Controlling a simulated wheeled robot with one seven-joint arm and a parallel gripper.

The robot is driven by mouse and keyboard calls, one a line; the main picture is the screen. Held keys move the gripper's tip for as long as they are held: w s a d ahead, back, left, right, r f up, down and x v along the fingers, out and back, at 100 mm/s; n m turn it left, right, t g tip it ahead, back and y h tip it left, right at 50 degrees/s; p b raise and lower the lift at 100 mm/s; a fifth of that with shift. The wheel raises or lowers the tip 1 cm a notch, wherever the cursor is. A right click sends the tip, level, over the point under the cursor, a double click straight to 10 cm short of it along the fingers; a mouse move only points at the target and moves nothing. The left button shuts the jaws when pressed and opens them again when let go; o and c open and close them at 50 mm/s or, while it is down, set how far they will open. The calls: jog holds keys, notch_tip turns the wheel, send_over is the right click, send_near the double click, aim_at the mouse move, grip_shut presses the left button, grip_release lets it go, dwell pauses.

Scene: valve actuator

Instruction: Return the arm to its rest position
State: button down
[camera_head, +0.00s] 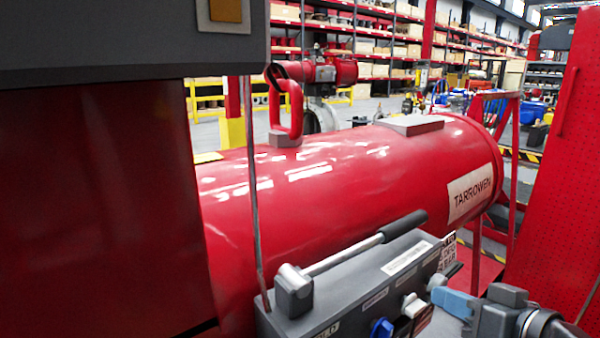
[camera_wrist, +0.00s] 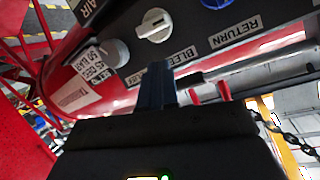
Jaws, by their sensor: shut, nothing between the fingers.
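My gripper (camera_head: 452,300) is at the lower right of the head view, its blue fingers together and empty. It is close to the right-hand end of a grey control box (camera_head: 345,290); whether it touches is unclear. In the wrist view the blue fingers (camera_wrist: 157,85) point towards the box's panel (camera_wrist: 185,45). That panel carries a white knob (camera_wrist: 153,25), a blue knob (camera_wrist: 215,3) and labels reading RETURN and BLEED. My forearm runs out of the head view at the lower right.
A lever (camera_head: 350,255) with a black grip slants above the box. A large red cylinder (camera_head: 340,185) marked TARROWEN lies behind it. A red perforated panel (camera_head: 560,190) stands at the right. A chain (camera_wrist: 290,137) hangs at the right of the wrist view.

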jog(key=s+a+f+m+t+h, duration=0.1)
jog(key=s+f+m+h, duration=0.15)
jog(key=s+f, duration=0.55)
jog(key=s+f+m+h, duration=0.1)
jog(key=s+f+h, duration=0.3)
jog(key=s, duration=0.8)
jog(key=s+r+n+t+y, duration=0.1)
jog(key=s+r, duration=0.4)
jog(key=s, duration=1.3)
jog(key=shift+s+n, duration=0.35)
jog(key=shift+n, duration=0.5)
jog(key=shift+f, duration=0.1)
